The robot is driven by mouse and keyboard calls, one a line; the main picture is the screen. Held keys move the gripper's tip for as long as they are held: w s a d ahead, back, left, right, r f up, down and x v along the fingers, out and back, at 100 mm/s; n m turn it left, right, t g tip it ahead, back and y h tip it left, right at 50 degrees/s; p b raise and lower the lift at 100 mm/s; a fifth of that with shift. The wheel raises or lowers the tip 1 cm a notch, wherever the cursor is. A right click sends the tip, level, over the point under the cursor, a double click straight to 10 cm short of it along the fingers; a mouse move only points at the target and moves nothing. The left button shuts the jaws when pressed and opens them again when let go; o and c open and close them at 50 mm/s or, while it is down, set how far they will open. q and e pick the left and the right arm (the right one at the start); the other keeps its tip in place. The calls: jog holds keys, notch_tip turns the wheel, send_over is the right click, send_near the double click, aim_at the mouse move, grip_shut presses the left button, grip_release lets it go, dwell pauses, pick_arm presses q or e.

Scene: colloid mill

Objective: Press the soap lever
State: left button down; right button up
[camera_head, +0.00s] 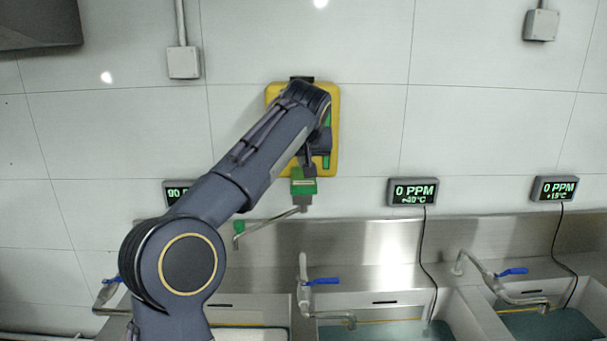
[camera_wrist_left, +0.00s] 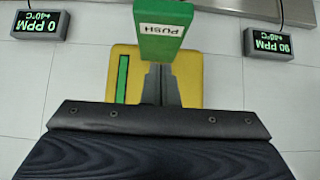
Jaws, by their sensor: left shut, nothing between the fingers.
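The yellow soap dispenser (camera_head: 273,98) is on the tiled wall, with a green strip on its front; its yellow body also shows in the left wrist view (camera_wrist_left: 192,85). Its green lever (camera_head: 303,187) sticks out at the bottom, and in the left wrist view the lever (camera_wrist_left: 165,28) carries a PUSH label. My left gripper (camera_head: 309,170) is shut and empty, in front of the dispenser just above the lever. In the left wrist view its fingers (camera_wrist_left: 161,80) end at the lever; I cannot tell whether they touch it. My left arm hides part of the dispenser.
A metal spout (camera_head: 270,222) runs below the lever. Steel sinks with blue-handled taps (camera_head: 322,281) line the wall below. PPM displays (camera_head: 413,192) hang on the wall, one partly behind my left arm.

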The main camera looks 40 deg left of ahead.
aim_at(303, 181)
pick_arm(q)
jog(key=shift+f, duration=1.95)
jog(key=f+t+b, duration=0.1)
jog(key=f+b, duration=0.1)
jog(key=b, duration=0.3)
jog(key=f+t+y+b, duration=0.1)
jog(key=f+b, duration=0.1)
jog(key=b, duration=0.3)
jog(key=f+t+y+b, duration=0.1)
jog(key=b, duration=0.4)
jog(key=shift+s+d+f, duration=0.2)
jog(key=shift+d+f, duration=0.05)
jog(key=shift+f, duration=0.15)
jog(key=shift+f+y+b, duration=0.3)
jog(key=shift+f+b, duration=0.05)
jog(key=shift+b, duration=0.2)
jog(key=shift+f, duration=0.1)
